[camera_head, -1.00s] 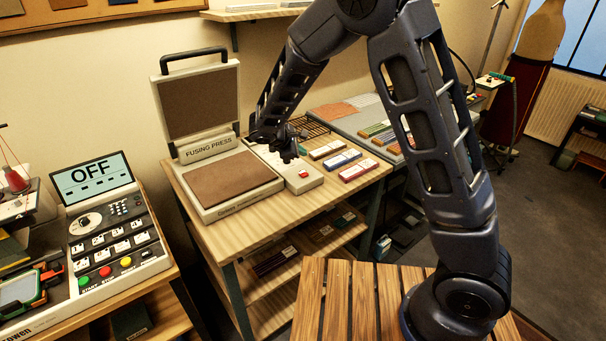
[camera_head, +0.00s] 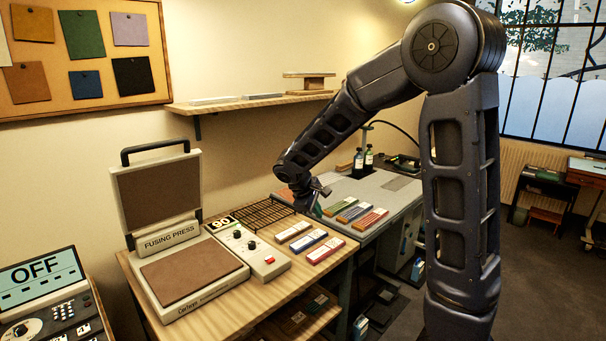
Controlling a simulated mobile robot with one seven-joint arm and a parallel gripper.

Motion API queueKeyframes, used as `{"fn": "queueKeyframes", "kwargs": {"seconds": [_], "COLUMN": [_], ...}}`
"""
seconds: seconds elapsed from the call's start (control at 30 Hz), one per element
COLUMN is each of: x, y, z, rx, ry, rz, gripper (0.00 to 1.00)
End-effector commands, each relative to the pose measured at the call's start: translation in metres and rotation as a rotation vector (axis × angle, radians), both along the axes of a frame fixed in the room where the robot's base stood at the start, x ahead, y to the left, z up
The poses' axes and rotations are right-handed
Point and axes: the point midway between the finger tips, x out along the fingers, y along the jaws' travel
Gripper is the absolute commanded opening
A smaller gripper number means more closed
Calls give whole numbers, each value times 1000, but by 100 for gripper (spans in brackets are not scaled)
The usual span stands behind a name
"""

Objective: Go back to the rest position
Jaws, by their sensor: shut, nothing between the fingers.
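My gripper (camera_head: 311,201) hangs at the end of my bent arm, above the back right of the wooden table, near the dark grid rack. It looks small and dark, its fingers are together, and nothing shows between them. It appears raised clear of the table. The fusing press (camera_head: 160,225) stands open to its left, with its lid up and a brown pad on its base. The press's control box (camera_head: 247,248) shows a display reading 90, dark knobs and a red button.
Several small labelled boxes (camera_head: 308,243) lie right of the control box. The dark grid rack (camera_head: 262,214) lies behind them. A grey table (camera_head: 385,192) with coloured blocks and bottles stands behind right. A wall shelf (camera_head: 240,104) runs above. A machine panel reading OFF (camera_head: 42,278) is at left.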

Motion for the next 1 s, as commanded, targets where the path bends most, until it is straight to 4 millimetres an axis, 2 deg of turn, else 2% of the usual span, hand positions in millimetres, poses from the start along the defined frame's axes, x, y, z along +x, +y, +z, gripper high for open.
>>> {"fn": "queueKeyframes", "kwargs": {"seconds": [0.03, 0.2, 0.5, 0.7, 1.0], "x": [-4, -23, -70, -107, -168], "y": [-18, -68, -141, -179, -218], "z": [10, 35, 71, 89, 105], "rx": [33, 141, 323, 441, 610], "ry": [-4, -13, -51, -92, -175], "rz": [-46, -189, -426, -577, -783], "gripper": [0, 0, 0, 0, 0]}}
